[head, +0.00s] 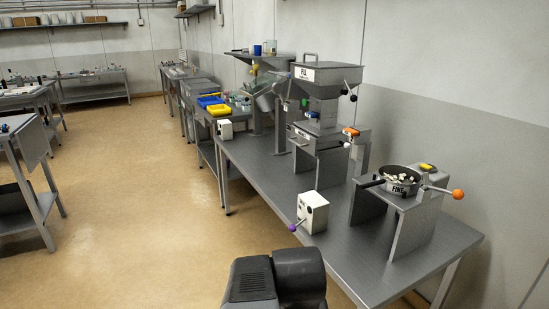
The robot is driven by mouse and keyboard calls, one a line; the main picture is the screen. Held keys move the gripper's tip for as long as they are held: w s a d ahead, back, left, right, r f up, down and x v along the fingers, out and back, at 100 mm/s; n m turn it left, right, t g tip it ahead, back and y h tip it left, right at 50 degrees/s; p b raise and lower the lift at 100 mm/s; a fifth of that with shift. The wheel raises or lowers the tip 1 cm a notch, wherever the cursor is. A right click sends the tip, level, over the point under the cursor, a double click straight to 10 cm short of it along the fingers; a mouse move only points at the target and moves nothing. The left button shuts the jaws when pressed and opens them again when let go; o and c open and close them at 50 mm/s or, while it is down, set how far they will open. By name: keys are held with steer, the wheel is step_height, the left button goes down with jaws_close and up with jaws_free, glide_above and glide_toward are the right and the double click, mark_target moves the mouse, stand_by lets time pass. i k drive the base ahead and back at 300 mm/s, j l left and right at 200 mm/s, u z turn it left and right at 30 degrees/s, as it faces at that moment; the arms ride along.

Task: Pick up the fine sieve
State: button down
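The fine sieve (404,189) is a round dark pan with a white label reading "FINE" on its front. It sits upright on a grey stand (404,222) on the right part of the workbench. Several pale pieces (402,178) lie inside it. A short dark handle sticks out from its left side. A dark part of my arm shows at the bottom middle, apart from the sieve and in front of the bench. My gripper's fingers are not visible.
A lever with an orange knob (457,194) sticks out right of the sieve. A white box (312,212) with a purple-knobbed lever stands at the bench's front edge. A tall grey hopper machine (322,93) stands farther back. The floor (150,220) at left is clear.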

mark_target(393, 180)
steer(key=z, duration=1.15)
